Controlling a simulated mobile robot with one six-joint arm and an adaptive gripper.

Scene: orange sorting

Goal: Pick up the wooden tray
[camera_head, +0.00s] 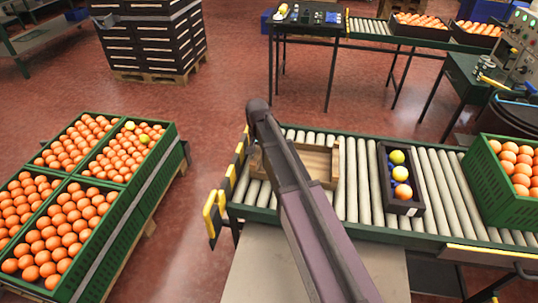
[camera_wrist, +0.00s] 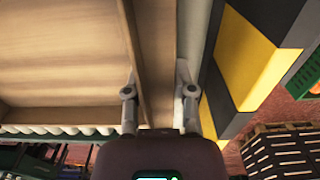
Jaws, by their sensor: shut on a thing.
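The wooden tray (camera_head: 318,162) is on the roller conveyor at its left end, partly hidden behind my arm in the head view. In the wrist view the tray (camera_wrist: 60,60) fills the upper left, with its bare inside and side wall showing. My gripper (camera_wrist: 158,98) has one finger on each side of that wall and is shut on it. The gripper itself cannot be made out in the head view. The tray looks empty where it shows. I cannot tell whether it is clear of the rollers.
A dark box (camera_head: 403,206) with a few balls stands on the conveyor right of the tray. A green crate of oranges (camera_head: 487,172) is at its right end. Yellow-black striped guards (camera_head: 216,212) edge the left end. Several orange crates (camera_head: 150,190) stand at left.

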